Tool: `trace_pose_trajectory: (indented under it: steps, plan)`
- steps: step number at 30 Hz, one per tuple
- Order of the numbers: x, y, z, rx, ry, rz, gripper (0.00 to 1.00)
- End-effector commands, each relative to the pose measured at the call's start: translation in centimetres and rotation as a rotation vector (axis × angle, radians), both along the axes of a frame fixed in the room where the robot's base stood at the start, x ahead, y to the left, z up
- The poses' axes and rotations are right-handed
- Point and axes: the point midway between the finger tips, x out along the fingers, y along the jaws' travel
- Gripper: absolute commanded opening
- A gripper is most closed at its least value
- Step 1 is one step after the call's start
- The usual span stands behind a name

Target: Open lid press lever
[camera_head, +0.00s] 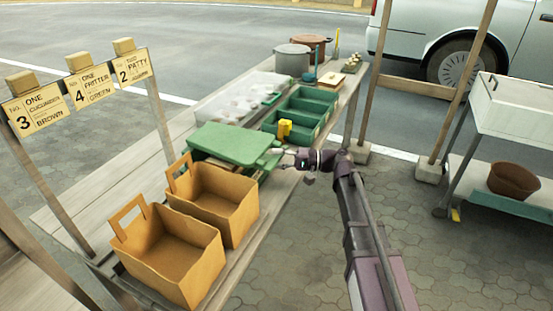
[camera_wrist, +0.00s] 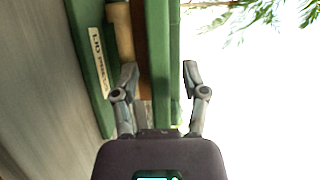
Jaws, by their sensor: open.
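The green lid press (camera_head: 225,140) stands on the stall table, its broad flat top lying tilted over a lower green part. Its label, partly readable as "LID PRES", shows in the wrist view on a green panel (camera_wrist: 88,50). My gripper (camera_head: 282,157) is at the right end of the press. In the wrist view my gripper (camera_wrist: 160,70) is open, its fingers on either side of a long green bar (camera_wrist: 160,45). Whether this bar is the lever or the lid's edge, and whether the fingers touch it, I cannot tell.
Two orange-brown open boxes (camera_head: 168,255) stand in front of the press. Green bins (camera_head: 300,112) with a yellow item (camera_head: 285,127) sit behind it, near a white egg-tray-like sheet (camera_head: 238,98) and pots (camera_head: 292,60). The paved ground on the right is clear up to a white cart (camera_head: 515,105).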

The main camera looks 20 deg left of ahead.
Motion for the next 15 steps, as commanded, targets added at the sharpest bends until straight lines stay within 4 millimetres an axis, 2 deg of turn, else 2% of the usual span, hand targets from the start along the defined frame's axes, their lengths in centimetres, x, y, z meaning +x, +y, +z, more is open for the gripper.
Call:
trace_pose_trajectory:
  steps: [10,11,15]
  plan:
    - [-0.05,0.23,0.0,0.0,0.0,-0.001,0.57]
    - [-0.06,0.22,0.0,0.0,0.0,-0.001,0.54]
    - [-0.06,0.22,0.0,0.0,0.0,0.0,0.13]
